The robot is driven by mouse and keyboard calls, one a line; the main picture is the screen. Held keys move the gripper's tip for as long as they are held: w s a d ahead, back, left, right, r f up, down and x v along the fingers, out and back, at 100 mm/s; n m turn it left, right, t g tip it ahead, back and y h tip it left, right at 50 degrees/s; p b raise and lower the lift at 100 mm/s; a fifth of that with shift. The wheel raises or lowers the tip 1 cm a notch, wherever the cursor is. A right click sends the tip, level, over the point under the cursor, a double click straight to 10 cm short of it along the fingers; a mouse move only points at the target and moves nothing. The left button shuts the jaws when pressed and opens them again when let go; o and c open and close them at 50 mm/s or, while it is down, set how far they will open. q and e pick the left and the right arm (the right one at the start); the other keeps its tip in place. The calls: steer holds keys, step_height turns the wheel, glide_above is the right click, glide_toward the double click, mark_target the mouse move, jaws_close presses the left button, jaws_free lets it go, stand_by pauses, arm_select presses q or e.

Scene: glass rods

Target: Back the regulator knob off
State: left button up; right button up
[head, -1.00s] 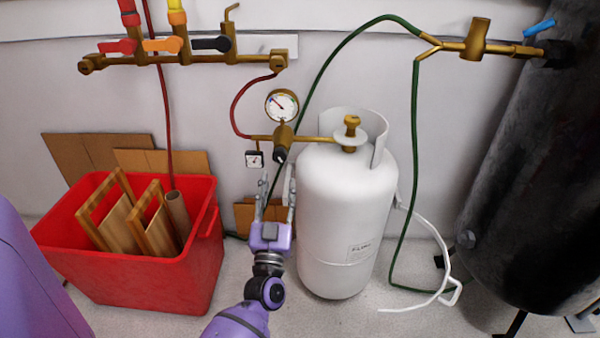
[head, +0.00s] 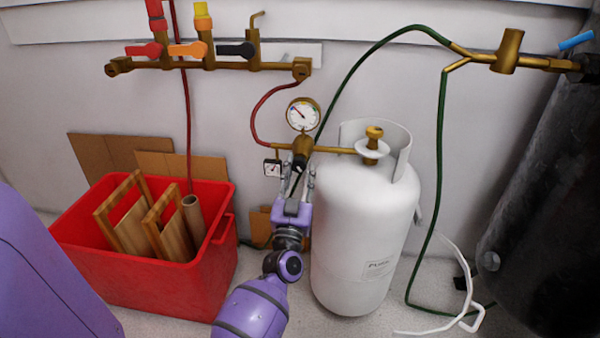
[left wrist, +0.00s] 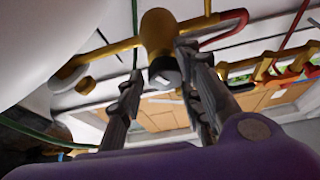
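The brass regulator (head: 303,145) hangs below a round dial gauge (head: 303,114), left of the white cylinder. Its dark knob (head: 299,160) points down toward my left gripper (head: 299,174). The left wrist view shows the brass body (left wrist: 157,32) and the knob (left wrist: 166,73) between the tips of my left gripper (left wrist: 160,80). The fingers are apart. The right-hand finger overlaps the knob's edge in that view, and a gap shows on the other side. I cannot tell whether either finger touches it. My right gripper is not in view.
The white cylinder (head: 365,235) stands close right of my left gripper. A red crate (head: 140,250) with wooden pieces stands to the left. A green hose (head: 440,150) hangs farther right.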

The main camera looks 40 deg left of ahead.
arm_select(q)
steer(key=c, duration=0.6)
steer(key=shift+d, duration=0.1)
steer(key=shift+c, duration=0.2)
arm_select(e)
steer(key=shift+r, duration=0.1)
